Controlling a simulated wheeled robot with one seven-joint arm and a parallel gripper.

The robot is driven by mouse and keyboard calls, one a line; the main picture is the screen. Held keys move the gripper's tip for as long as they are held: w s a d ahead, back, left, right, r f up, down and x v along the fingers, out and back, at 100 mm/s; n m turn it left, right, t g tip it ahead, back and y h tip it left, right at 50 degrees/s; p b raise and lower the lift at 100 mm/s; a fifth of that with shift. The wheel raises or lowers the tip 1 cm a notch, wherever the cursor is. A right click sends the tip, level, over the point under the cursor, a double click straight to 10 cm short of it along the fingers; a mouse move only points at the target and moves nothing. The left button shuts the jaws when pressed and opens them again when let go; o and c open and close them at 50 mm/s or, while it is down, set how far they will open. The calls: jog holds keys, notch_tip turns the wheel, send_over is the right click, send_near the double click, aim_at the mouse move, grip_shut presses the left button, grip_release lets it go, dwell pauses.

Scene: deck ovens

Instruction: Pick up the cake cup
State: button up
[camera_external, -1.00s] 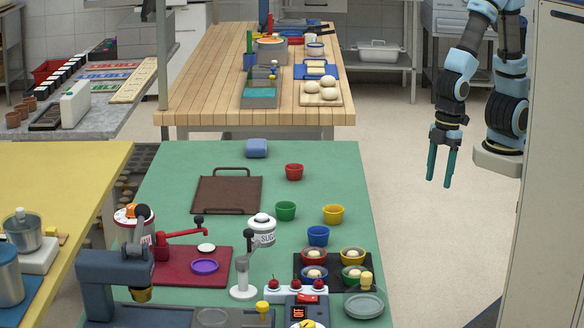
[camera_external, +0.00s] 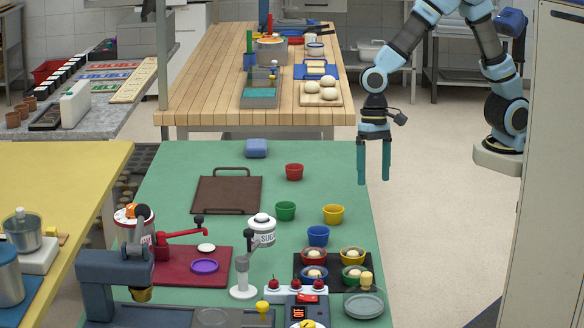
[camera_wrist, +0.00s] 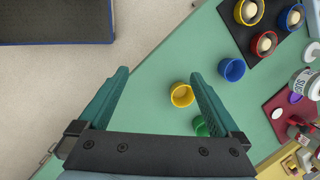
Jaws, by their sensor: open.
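Empty cups stand loose on the green table (camera_external: 335,165): red (camera_external: 294,171), green (camera_external: 285,211), yellow (camera_external: 333,214) and blue (camera_external: 318,235). Other cups holding pale round contents, including a red one (camera_external: 314,256), stand on a dark tray (camera_external: 303,282) in front of the blue cup. My gripper (camera_external: 374,180) is open and empty, pointing down, above and near the table's right edge. The blue cup (camera_wrist: 231,69) is farther right.
A white sugar jar (camera_external: 262,231), red mat (camera_external: 183,272) and grey plate (camera_external: 364,304) are nearer the front. The table's right side behind the yellow cup is clear.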

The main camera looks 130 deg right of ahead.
jog(key=w+d+m+t, duration=0.2)
jog(key=w+d+m, duration=0.2)
jog(key=d+m, duration=0.55)
jog(key=y, duration=0.1)
send_near(333, 223)
jog(key=shift+w+d+f+p, duration=0.1)
jog(key=shift+d+f+p, duration=0.4)
jog(key=shift+f, duration=0.3)
jog(key=shift+w+a+f, duration=0.1)
jog(key=shift+a+f, duration=0.15)
jog(key=shift+f, duration=0.25)
jog(key=p+x, duration=0.1)
jog(key=x, duration=0.3)
jog(key=shift+a+f, duration=0.15)
jog(key=shift+a, duration=0.1)
jog(key=c, duration=1.4)
